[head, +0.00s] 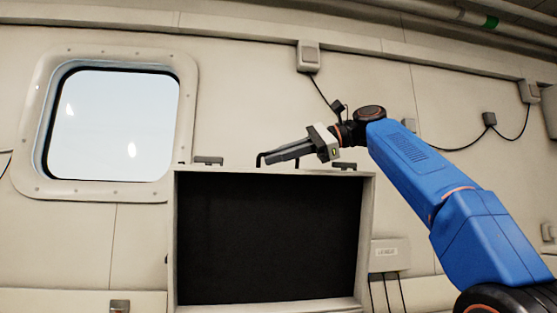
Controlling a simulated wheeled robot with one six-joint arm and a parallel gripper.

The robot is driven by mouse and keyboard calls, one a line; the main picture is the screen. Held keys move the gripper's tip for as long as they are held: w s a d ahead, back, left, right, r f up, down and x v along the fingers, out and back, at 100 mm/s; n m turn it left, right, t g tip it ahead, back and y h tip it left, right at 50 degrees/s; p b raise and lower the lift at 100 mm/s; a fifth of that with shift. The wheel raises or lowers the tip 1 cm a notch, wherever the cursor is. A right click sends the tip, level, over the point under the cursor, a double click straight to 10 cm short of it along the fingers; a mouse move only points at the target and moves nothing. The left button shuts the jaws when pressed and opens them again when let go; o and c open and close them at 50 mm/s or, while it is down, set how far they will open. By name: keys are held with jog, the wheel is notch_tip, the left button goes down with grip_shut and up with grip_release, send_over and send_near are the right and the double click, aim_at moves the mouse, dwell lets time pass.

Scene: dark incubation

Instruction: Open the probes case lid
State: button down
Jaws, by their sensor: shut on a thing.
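The probes case lid (369,225) stands upright in the middle of the head view. Its dark inner face (270,240) is toward me, inside a pale rim. Two dark latches (208,161) sit along its top edge, one near each corner. A dark handle (259,159) stands at the middle of that edge. My gripper (270,157) reaches in from the right and is shut on the handle. The fingers partly hide the handle. The lower part of the case is below the picture.
A pale wall with a rounded window (115,125) stands behind the lid. A small wall box (390,254) with hanging cables is right of the lid. Pipes (440,18) run along the top. Open space shows left of the lid.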

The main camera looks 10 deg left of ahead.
dwell(0.3)
jog(key=c, duration=1.8)
grip_release()
jog(key=shift+c, duration=0.2)
